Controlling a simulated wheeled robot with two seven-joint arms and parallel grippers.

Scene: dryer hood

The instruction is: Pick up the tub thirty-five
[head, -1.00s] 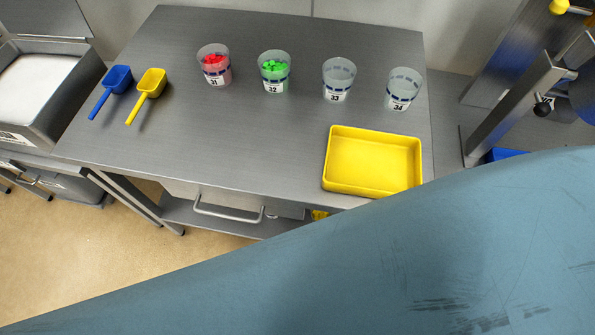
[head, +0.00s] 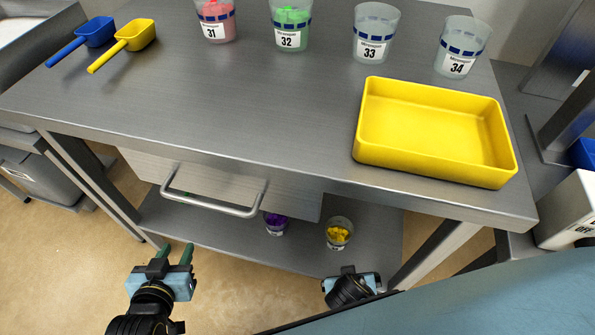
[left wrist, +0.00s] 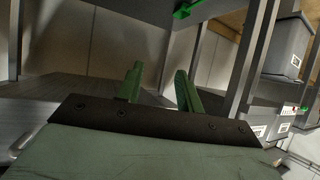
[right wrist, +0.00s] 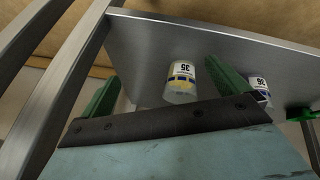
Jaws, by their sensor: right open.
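Tub thirty-five (right wrist: 182,72) is a clear tub with yellow contents and a "35" label. It shows in the right wrist view on the metal shelf, between the green fingers of my open, empty right gripper (right wrist: 163,72) and beyond them. In the head view the tub with yellow pieces (head: 339,235) stands on the table's lower shelf, just beyond my right gripper (head: 352,285), whose fingers are hidden there. My left gripper (head: 176,253) is open and empty at the shelf's front left; its parted fingers also show in the left wrist view (left wrist: 160,88).
Tub 36 (right wrist: 258,88) stands beside tub thirty-five; a purple-filled tub (head: 275,222) is on the lower shelf. The tabletop (head: 230,110) and drawer handle (head: 213,203) overhang the shelf. Above are a yellow tray (head: 435,125), several numbered tubs and two scoops.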

